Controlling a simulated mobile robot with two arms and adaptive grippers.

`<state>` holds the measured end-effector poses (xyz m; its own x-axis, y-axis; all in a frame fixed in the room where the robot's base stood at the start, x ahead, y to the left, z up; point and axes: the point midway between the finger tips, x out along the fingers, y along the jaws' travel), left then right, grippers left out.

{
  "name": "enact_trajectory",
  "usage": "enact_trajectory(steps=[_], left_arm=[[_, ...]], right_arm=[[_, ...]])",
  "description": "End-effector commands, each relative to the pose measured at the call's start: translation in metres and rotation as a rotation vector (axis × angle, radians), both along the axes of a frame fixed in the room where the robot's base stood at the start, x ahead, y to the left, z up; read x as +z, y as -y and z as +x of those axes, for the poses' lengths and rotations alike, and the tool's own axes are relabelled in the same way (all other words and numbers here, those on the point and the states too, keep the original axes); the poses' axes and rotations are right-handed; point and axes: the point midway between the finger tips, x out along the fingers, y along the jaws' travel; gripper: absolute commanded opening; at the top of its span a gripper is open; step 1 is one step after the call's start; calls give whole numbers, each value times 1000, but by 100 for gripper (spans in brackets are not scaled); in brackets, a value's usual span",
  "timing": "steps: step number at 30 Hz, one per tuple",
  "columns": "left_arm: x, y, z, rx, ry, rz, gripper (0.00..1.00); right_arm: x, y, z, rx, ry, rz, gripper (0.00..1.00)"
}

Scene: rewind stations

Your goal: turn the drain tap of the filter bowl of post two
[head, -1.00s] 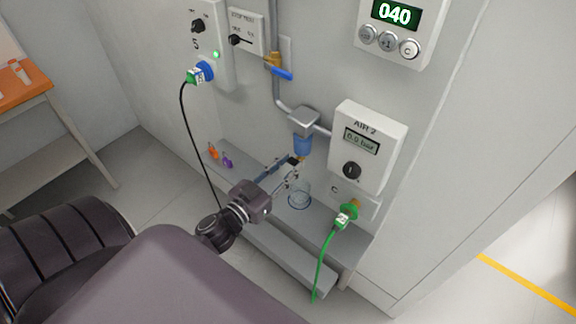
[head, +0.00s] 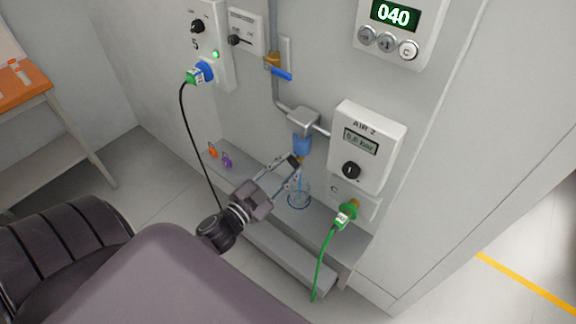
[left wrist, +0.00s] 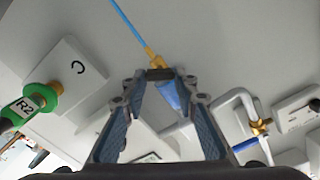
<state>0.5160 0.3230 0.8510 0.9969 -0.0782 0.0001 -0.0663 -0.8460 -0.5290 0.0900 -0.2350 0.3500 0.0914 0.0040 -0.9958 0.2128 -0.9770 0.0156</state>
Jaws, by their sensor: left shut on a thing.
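The filter bowl (head: 302,144) of post two is blue and hangs under a grey head on the pipe; it also shows in the left wrist view (left wrist: 170,96). Its small brass drain tap (left wrist: 152,58) is at the bowl's lower end. My left gripper (head: 296,164) is shut on the drain tap, its fingertips (left wrist: 160,74) meeting there and partly hiding it. My right gripper is not in view.
The AIR 2 box (head: 368,145) reads 0.0 bar, right of the bowl. A green plug (head: 347,214) with a green hose sits below it. A brass valve with a blue handle (head: 281,73) is above. Two small padlocks (head: 219,155) lie on the ledge (head: 285,250).

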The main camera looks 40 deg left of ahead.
Motion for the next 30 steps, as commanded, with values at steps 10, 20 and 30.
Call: enact_trajectory(steps=[10,20,30], left_arm=[[-2,1,0,0,26,329,3],[-4,2,0,1,49,631,3],[-4,2,-1,-1,66,849,3]], right_arm=[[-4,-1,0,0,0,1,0],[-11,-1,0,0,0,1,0],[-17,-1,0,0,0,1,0]])
